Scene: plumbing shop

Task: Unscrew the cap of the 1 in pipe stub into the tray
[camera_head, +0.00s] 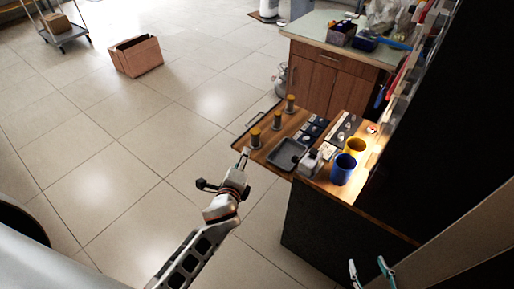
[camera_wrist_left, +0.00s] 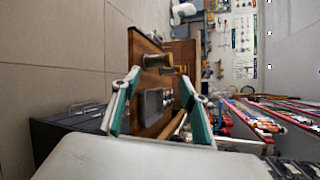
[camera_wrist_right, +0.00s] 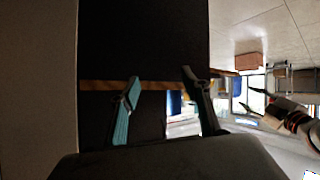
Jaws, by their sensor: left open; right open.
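I cannot read which is the 1 in stub. The grey tray (camera_head: 287,154) lies right of the near stub. My left gripper (camera_head: 244,152) is beside the bench edge, close to the near stub; its wrist view shows the fingers (camera_wrist_left: 160,76) open and empty, with stubs (camera_wrist_left: 156,61) and tray (camera_wrist_left: 153,106) beyond. My right gripper (camera_head: 366,263) is open and empty, in front of the dark bench side and away from the stubs.
A blue cup (camera_head: 343,170) and yellow cup (camera_head: 355,146) stand at the bench's right. A grey-white device (camera_head: 309,162) sits beside the tray. Small dark parts lie behind it. A dark wall panel rises at right. A cardboard box (camera_head: 137,57) stands on the open floor.

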